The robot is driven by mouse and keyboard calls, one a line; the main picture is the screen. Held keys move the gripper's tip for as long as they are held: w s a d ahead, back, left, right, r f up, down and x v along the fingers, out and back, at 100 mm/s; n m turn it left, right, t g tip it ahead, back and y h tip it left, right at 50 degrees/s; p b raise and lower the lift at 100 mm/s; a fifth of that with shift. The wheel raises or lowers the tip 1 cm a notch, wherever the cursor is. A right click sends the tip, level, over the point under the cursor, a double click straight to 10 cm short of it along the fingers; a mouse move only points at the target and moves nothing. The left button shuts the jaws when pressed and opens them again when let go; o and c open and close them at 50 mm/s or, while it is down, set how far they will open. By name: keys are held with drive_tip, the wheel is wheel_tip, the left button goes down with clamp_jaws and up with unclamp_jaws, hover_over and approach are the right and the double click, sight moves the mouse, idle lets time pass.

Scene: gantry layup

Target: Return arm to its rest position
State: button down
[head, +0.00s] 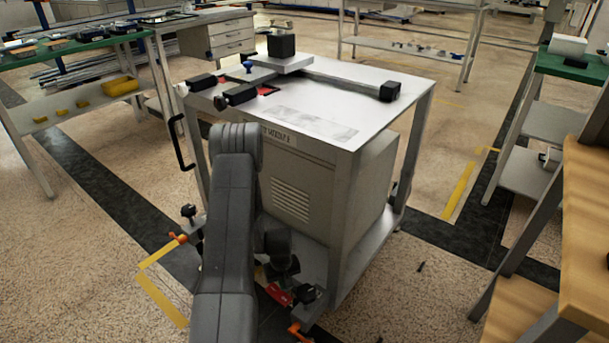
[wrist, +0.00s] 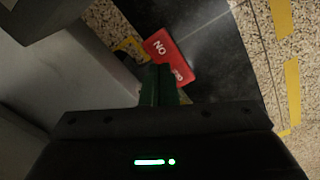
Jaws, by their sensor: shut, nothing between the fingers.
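My arm rises in the middle of the head view and bends down beside the cart, where its dark wrist part shows low against the cart's front. My gripper (wrist: 160,70) shows in the wrist view as two green fingers pressed together, with nothing between them. A red tag (wrist: 168,47) with white "NO" lettering appears just past the fingertips, over the dark floor strip. I cannot tell whether they touch. The fingertips cannot be made out in the head view.
A white-topped cart (head: 340,95) stands close in front, bearing black clamps and a black block (head: 281,45). A black handle (head: 181,143) and orange-levered feet stick out from it. A wooden-topped bench (head: 585,230) stands right. A green-topped bench (head: 70,45) stands back left. Floor between is open.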

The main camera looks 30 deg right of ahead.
sight(284, 298)
drive_tip(key=shift+r, duration=0.45)
wheel_tip(284, 298, down, 7)
drive_tip(key=b, duration=0.3)
idle(0.3)
